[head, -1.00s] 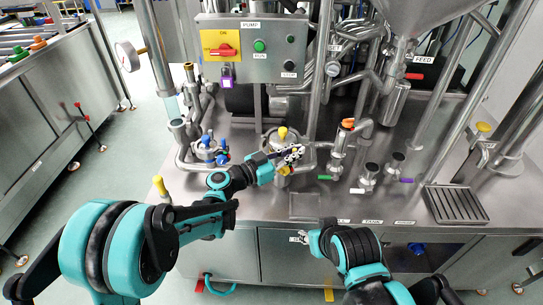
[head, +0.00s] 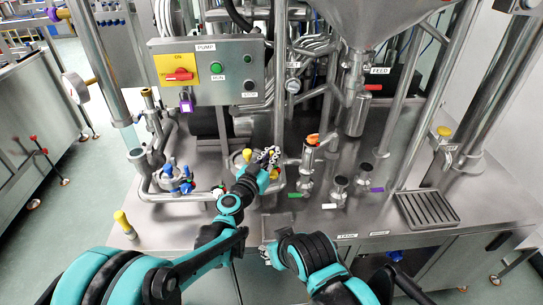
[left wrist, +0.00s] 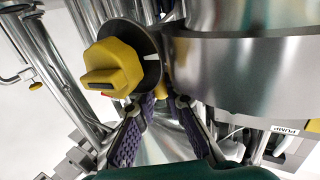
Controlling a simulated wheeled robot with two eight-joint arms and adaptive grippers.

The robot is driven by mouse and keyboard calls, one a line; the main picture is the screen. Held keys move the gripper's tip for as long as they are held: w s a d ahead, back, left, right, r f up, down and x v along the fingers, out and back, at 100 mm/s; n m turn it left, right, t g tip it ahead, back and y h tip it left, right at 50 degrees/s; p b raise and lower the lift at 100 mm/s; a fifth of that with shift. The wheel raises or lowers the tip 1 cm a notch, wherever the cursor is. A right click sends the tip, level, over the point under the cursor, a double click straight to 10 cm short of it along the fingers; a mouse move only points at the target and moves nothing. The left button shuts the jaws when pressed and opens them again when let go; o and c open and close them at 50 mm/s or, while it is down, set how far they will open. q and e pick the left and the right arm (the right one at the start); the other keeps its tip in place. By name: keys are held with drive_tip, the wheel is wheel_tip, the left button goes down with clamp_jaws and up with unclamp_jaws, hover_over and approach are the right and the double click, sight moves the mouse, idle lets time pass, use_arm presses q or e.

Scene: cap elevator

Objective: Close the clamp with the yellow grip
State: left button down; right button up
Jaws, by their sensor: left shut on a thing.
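The clamp with the yellow grip is on the middle pipe fitting of the steel skid. A bit of yellow, seemingly its grip (head: 273,175), shows at my left gripper (head: 268,157) in the head view. My left gripper is shut on it, though the fingers cover most of the contact. In the left wrist view, the purple-padded fingers (left wrist: 162,108) point in beside a steel body, just below a yellow knob (left wrist: 113,65) with a dark disc. This knob appears to be the one left of the gripper in the head view (head: 247,155). My right gripper (head: 268,254) is low at the skid's front edge, its fingers unclear.
A clamp fitting with blue grips (head: 176,180) stands to the left. An orange-topped valve (head: 312,140) stands close on the right. The pump control box (head: 208,70) hangs above. A yellow-tipped post (head: 124,222) rises at the front left. The deck beside the drain grate (head: 428,208) is clear.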

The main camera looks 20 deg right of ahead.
use_arm(q)
drive_tip(key=shift+w, duration=0.25)
drive_tip(key=c, duration=1.6)
unclamp_jaws()
drive_tip(key=shift+a, duration=0.15)
drive_tip(key=shift+o, duration=0.2)
drive_tip(key=shift+s, duration=0.1)
drive_tip(key=v, duration=1.1)
drive_tip(key=shift+s+a, duration=0.25)
drive_tip(key=shift+a, duration=0.1)
